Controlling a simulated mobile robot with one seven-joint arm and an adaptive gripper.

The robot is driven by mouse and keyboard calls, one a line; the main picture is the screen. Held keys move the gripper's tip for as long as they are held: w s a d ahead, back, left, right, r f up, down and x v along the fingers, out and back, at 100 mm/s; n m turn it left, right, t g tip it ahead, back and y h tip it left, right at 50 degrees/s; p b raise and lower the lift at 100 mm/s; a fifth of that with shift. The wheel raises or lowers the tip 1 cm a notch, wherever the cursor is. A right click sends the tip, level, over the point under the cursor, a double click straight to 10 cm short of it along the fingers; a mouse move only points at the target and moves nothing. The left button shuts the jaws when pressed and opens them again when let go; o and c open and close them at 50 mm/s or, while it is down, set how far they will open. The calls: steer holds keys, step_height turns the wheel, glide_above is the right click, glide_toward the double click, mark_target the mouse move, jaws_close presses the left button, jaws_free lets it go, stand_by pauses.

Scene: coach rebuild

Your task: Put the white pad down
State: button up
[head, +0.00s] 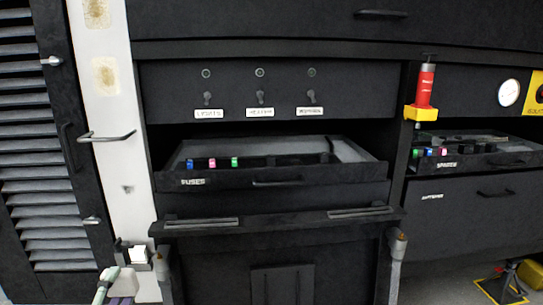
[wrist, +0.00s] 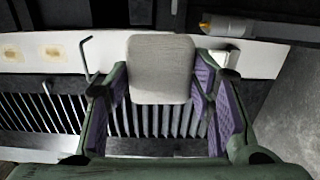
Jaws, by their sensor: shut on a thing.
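The white pad (wrist: 160,70) is a pale, rounded square block, held between the purple-lined fingers of my gripper (wrist: 156,92) in the wrist view. My gripper is shut on it. In the head view the white pad (head: 138,254) shows small at the lower left, with my gripper (head: 134,262) around it, in front of the white post. Most of my arm is out of that picture. I cannot tell whether the pad touches anything besides the fingers.
An open fuses drawer (head: 225,178) with small coloured fuses is at the centre. A black ledge (head: 275,223) lies below it. A louvred door (head: 45,190) and a white post (head: 105,180) with a handle stand left. A red cylinder (head: 425,85) and a spares drawer (head: 475,159) are right.

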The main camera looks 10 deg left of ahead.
steer(key=w+d+f+m+h, duration=0.1)
steer(key=w+d+f, duration=0.7)
steer(key=w+f, duration=0.2)
steer(key=w+d+f+h, duration=0.1)
steer(key=w+d+f, duration=0.7)
steer(key=w+f, duration=0.2)
steer(key=w+d+f, duration=0.1)
steer(key=d+f, duration=1)
steer(key=s+d+f+m+h, duration=0.15)
steer(key=s+d+f, duration=0.25)
steer(key=d+f, duration=0.6)
steer(key=shift+h, duration=0.25)
steer(key=shift+s+a+r, duration=0.2)
steer(key=shift+s, duration=0.6)
steer(key=shift+s+a+r, duration=0.15)
steer(key=shift+s+r, duration=0.05)
steer(key=shift+s, duration=0.65)
steer(key=shift+s+a+r, duration=0.2)
steer(key=shift+s, duration=0.6)
